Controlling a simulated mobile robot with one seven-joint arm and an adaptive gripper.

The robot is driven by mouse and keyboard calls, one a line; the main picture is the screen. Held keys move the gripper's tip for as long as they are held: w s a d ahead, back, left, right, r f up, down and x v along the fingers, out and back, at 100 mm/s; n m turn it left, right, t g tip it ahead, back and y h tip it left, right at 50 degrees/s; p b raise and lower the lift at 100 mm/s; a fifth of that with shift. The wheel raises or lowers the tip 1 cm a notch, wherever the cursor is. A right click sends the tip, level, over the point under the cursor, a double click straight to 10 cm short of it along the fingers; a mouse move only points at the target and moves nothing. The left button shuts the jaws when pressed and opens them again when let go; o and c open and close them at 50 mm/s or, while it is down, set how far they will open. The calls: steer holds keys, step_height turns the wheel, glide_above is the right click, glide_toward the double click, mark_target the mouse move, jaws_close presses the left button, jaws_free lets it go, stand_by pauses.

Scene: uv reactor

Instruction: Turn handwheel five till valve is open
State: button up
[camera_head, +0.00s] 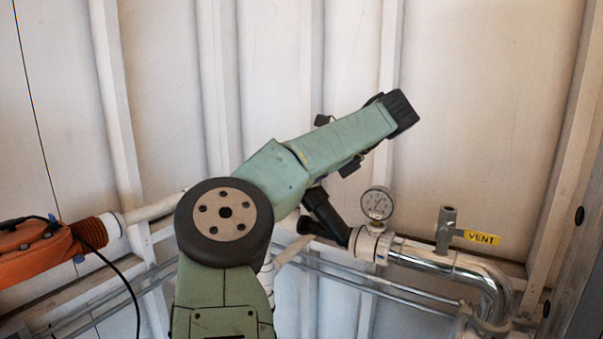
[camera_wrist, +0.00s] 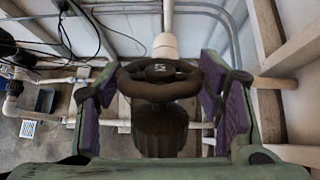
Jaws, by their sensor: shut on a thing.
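A dark round handwheel (camera_wrist: 160,89) with a light mark on its hub, which looks like a 5, sits in the middle of the wrist view. A dark ribbed body (camera_wrist: 160,130) shows below it, and a white pipe fitting (camera_wrist: 165,45) behind it. My gripper (camera_wrist: 162,80) has one purple-padded finger on each side of the wheel and is shut on it. Where the pads touch the rim is hard to see. In the head view my green arm hides the gripper's fingers and the handwheel. Whether the valve is open cannot be seen.
A pressure gauge (camera_head: 377,203) and a bent metal pipe (camera_head: 440,262) with a yellow VENT tag (camera_head: 482,237) stand right of my arm. An orange device (camera_head: 35,252) with a black cable is at the left. Ribbed white walls close off the back.

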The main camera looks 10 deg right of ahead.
stand_by(0.4)
steer(key=o, duration=1.1)
steer(key=shift+f, duration=0.1)
